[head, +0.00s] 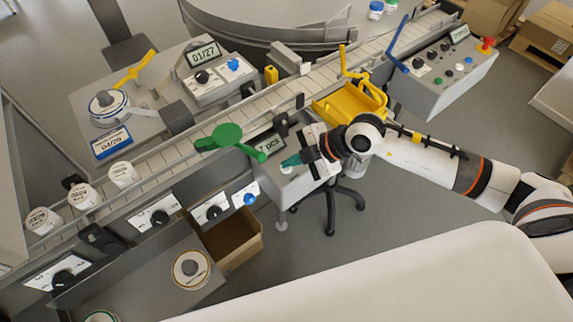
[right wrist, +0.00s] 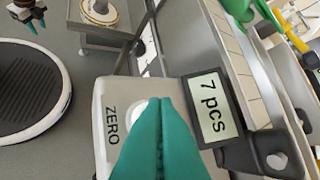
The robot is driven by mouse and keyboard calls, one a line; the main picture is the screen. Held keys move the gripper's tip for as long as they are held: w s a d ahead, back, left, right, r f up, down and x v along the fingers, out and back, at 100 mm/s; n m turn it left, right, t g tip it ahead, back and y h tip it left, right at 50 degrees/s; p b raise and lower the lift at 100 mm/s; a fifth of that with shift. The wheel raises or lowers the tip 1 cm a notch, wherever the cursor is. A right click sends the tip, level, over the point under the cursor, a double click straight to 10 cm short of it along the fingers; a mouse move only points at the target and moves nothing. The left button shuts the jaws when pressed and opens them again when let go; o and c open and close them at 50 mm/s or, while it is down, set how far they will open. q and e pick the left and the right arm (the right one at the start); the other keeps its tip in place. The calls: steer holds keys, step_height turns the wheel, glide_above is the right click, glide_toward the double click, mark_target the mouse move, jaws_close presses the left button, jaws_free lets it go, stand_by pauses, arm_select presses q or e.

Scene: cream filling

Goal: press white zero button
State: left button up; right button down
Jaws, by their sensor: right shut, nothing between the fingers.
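The white zero button (right wrist: 139,108) is on a light panel marked ZERO, beside a display (right wrist: 212,107) reading "7 pcs". In the right wrist view it is mostly hidden behind my teal fingertips. In the head view the panel (head: 286,187) is below the display (head: 268,147). My right gripper (head: 290,161) is shut and empty, its tips over the button. It also fills the lower middle of the right wrist view (right wrist: 160,103). I cannot tell whether the tips touch the button. My left gripper (right wrist: 37,24) shows small at the top left of the right wrist view, its opening unclear.
A green lever (head: 230,139) stands just left of the display. A yellow holder (head: 352,103) is behind my right arm. The conveyor (head: 215,120) runs diagonally behind the panel, with white jars (head: 123,174) at its left end. A cardboard box (head: 231,240) is below left.

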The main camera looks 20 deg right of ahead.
mark_target(292, 170)
steer(key=shift+f, duration=0.3)
stand_by(0.4)
steer(key=shift+r, duration=0.1)
steer(key=shift+r+p, duration=0.85)
steer(key=shift+p, duration=0.2)
steer(key=shift+r, duration=0.1)
step_height(292, 170, up, 5)
steer(key=p, duration=0.5)
